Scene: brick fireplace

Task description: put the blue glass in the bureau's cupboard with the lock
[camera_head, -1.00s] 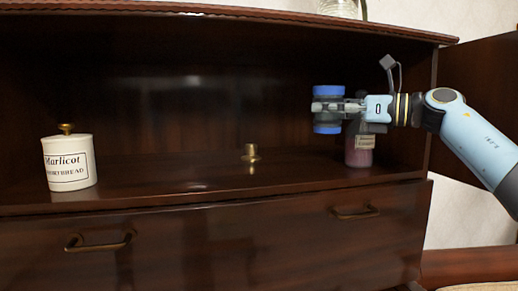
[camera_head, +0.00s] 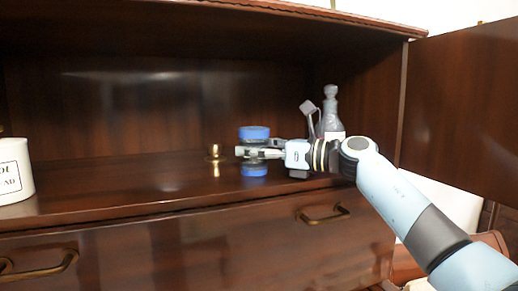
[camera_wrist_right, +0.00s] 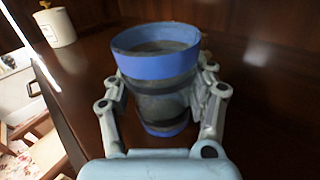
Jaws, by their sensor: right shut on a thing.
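The blue glass (camera_head: 254,132) has a blue rim, a blue base and a dark grey middle. My right gripper (camera_head: 250,153) is shut around its middle and holds it upright in the open cupboard (camera_head: 130,172) of the bureau. The right wrist view also shows the glass (camera_wrist_right: 155,66) between both fingers, empty inside. I cannot tell whether its base touches the cupboard floor. A small brass object (camera_head: 215,156), perhaps the lock, stands on the cupboard floor just left of the glass. My left gripper is not in view.
A grey bottle (camera_head: 332,108) stands behind my right wrist, near the cupboard's right wall. A white lettered jar (camera_head: 12,172) stands at the far left. The open door (camera_head: 465,110) is at the right. Drawers with brass handles (camera_head: 322,215) lie below. The floor between jar and brass object is clear.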

